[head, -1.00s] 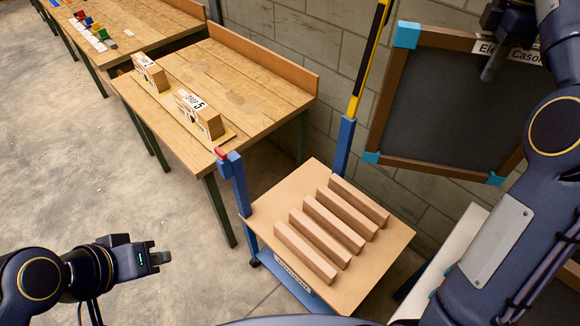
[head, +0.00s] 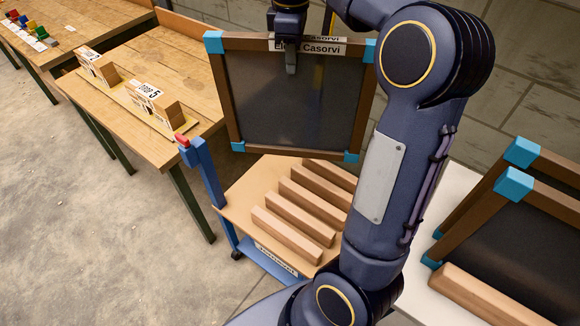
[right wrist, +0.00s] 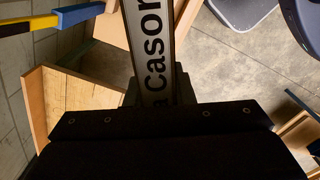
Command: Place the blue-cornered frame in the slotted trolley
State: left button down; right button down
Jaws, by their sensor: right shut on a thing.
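The blue-cornered frame (head: 297,108) has brown wooden edges, a dark panel and a label reading "Casorvi" on its top edge. My right gripper (head: 290,62) is shut on the middle of its top edge and holds it upright, hanging in the air. In the right wrist view the label (right wrist: 152,45) fills the space at the jaws. The frame's lower edge overlaps the trolley's far part in the picture. My left gripper is out of the head view.
At the right, more blue-cornered frames (head: 520,185) stand on a white surface (head: 455,190) with a wooden bar. A blue post with a red tip (head: 184,142) rises at the trolley's left corner. A wooden bench (head: 150,70) with blocks stands at the left.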

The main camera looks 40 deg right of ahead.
jog(key=s+a+f+m+b, duration=0.2)
jog(key=s+f+m+b, duration=0.1)
jog(key=f, duration=0.5)
jog(key=s+a+f+m+b, duration=0.2)
jog(key=s+a+f+m, duration=0.15)
jog(key=f, duration=0.45)
notch_tip(320, 180, down, 18)
jog(key=b, duration=0.1)
jog(key=shift+d+n, duration=0.4)
jog(key=shift+n, duration=0.05)
jog(key=shift+f, duration=0.2)
jog(key=c, duration=1.3)
grip_release()
jog(key=shift+s, duration=0.1)
jog(key=shift+o, duration=0.2)
